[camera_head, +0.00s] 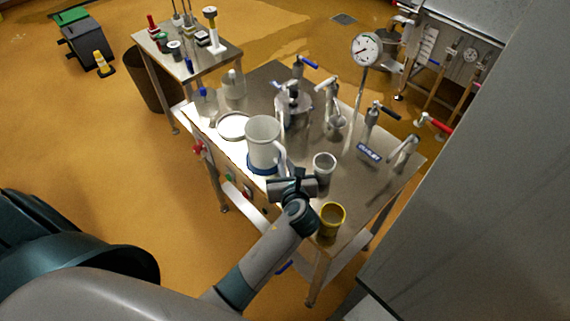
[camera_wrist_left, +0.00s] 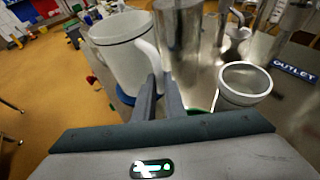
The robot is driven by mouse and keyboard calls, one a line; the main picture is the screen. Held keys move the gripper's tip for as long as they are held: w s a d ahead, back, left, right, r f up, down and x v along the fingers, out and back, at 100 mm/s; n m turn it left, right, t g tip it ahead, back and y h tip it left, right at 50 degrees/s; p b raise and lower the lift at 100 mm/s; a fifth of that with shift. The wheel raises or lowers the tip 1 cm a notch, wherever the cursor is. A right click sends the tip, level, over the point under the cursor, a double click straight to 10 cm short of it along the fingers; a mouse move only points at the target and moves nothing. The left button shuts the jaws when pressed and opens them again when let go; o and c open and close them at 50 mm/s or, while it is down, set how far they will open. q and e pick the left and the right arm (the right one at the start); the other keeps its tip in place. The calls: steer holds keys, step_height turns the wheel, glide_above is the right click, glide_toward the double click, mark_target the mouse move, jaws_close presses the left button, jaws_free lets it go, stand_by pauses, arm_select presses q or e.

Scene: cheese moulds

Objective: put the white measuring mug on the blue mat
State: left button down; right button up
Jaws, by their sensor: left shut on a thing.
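The white measuring mug (camera_head: 262,143) is upright at the left front part of the steel table. It also shows large in the left wrist view (camera_wrist_left: 118,58), with its handle towards me. My left gripper (camera_head: 286,178) is shut on the mug's handle; its two fingers (camera_wrist_left: 160,83) show at the handle's lower part. The blue mat (camera_head: 258,169) shows as a rim directly beneath the mug, and a bit of it shows in the left wrist view (camera_wrist_left: 124,97). The mug hides most of the mat. I cannot tell whether the mug's base touches it. My right gripper is not in view.
A grey-white cup (camera_head: 324,165) stands close right of my gripper, and a yellow cup (camera_head: 331,217) nearer the front edge. A white round dish (camera_head: 233,126) is left of the mug. Steel valves, a pot (camera_head: 293,108) and a dial gauge (camera_head: 366,50) stand behind.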

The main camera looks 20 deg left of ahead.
arm_select(q)
steer(key=c, duration=1.8)
jaws_free()
steer(key=b+v, duration=0.2)
steer(key=v, duration=1)
